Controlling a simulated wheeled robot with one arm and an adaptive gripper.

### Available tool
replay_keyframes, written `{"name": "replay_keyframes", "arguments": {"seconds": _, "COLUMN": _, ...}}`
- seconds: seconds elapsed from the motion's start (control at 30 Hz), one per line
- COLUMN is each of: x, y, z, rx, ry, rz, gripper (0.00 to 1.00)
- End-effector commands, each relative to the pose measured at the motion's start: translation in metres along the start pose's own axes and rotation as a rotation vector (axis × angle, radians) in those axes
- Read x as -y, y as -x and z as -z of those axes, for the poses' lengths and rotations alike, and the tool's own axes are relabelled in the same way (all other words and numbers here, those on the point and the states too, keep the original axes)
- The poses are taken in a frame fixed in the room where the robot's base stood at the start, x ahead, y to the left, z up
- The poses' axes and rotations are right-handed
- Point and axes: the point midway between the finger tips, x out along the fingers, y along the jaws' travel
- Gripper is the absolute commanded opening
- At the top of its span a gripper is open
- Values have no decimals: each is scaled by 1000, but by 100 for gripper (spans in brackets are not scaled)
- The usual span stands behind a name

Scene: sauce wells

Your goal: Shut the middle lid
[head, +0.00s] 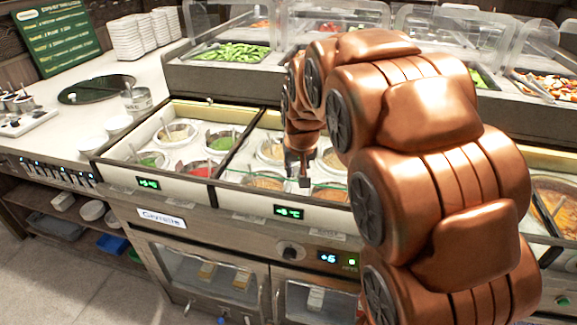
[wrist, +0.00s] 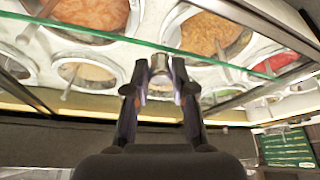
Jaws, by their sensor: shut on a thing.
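My gripper (head: 298,180) points down over the front of the middle sauce section, at the centre of the counter. In the wrist view my gripper (wrist: 160,75) has its fingers close together on a small grey handle-like piece (wrist: 160,66). Whether this piece belongs to the middle lid is not clear. A clear glass edge (wrist: 90,33) runs across the wrist view near the fingertips. Round sauce wells (wrist: 212,35) with spoons lie around and beyond the fingers. My arm hides the right part of the middle section in the head view, and the lid's outline is hard to make out.
A left section (head: 165,150) with several sauce wells lies beside the middle one, past a dark divider (head: 240,143). Raised clear covers (head: 350,20) stand over food bins at the back. Stacked white dishes (head: 127,38) and a green sign (head: 57,38) are at the far left.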

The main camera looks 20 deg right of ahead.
Motion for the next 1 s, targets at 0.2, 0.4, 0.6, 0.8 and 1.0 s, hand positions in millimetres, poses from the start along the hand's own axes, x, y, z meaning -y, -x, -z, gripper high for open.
{"name": "replay_keyframes", "arguments": {"seconds": 0.2, "x": -2, "y": 2, "z": -2, "rx": -3, "ry": -7, "rz": -2, "gripper": 0}}
{"name": "replay_keyframes", "arguments": {"seconds": 0.4, "x": -2, "y": 2, "z": -1, "rx": -3, "ry": -6, "rz": -2, "gripper": 0}}
{"name": "replay_keyframes", "arguments": {"seconds": 0.6, "x": -1, "y": 2, "z": -2, "rx": -2, "ry": -5, "rz": -2, "gripper": 36}}
{"name": "replay_keyframes", "arguments": {"seconds": 0.8, "x": -1, "y": 2, "z": -2, "rx": -1, "ry": -4, "rz": -2, "gripper": 36}}
{"name": "replay_keyframes", "arguments": {"seconds": 1.0, "x": -1, "y": 11, "z": -2, "rx": -1, "ry": -4, "rz": -2, "gripper": 36}}
